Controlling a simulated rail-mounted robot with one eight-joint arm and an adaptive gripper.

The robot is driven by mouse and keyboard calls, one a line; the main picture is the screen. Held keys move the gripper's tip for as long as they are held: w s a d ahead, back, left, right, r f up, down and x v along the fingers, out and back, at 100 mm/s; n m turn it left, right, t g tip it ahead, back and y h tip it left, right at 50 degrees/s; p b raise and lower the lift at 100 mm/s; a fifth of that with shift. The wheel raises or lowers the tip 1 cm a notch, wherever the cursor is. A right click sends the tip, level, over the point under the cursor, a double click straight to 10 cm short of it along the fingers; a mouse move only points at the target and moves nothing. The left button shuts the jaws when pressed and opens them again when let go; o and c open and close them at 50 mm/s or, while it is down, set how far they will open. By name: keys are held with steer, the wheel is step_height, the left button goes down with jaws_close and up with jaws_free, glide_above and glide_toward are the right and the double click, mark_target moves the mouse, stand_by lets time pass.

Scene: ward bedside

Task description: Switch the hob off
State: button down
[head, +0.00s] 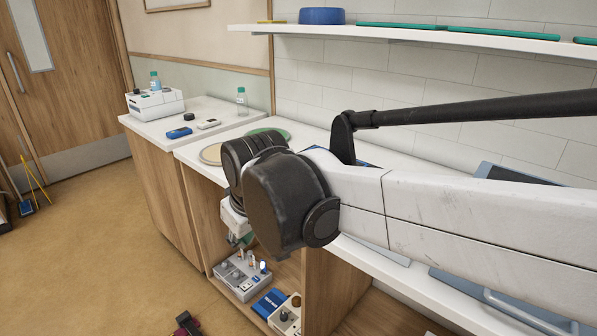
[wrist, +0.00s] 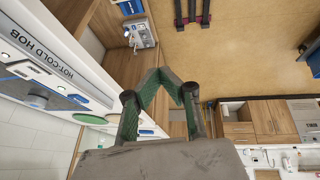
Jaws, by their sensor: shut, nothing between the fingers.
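In the head view my arm's dark wrist hides most of the gripper, and I cannot make out the hob there.
A white counter (head: 225,133) runs along the wall, with a green disc and a tan disc (head: 212,153) on it. Below, an open shelf holds a grey device (head: 242,275) and a blue box (head: 270,303). A wall shelf (head: 400,36) is above. The floor at left is mostly clear.

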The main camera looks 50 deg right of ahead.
steer(key=d+r+g+p, duration=0.1)
steer(key=d+r+p, duration=0.2)
steer(key=d, duration=0.5)
steer(key=w+d+r+g+p, duration=0.1)
steer(key=d+r+p, duration=0.3)
steer(key=d, duration=0.5)
steer(key=d+r+g+p, duration=0.3)
steer(key=d+r+p, duration=0.1)
steer(key=d+p, duration=0.3)
steer(key=shift+w+d+r, duration=0.25)
steer(key=shift+w+d, duration=0.1)
steer(key=shift+d, duration=0.9)
steer(key=f, duration=0.4)
steer(key=d+f, duration=0.1)
steer(key=f, duration=0.9)
steer(key=shift+d+p, duration=0.3)
steer(key=shift+w, duration=0.15)
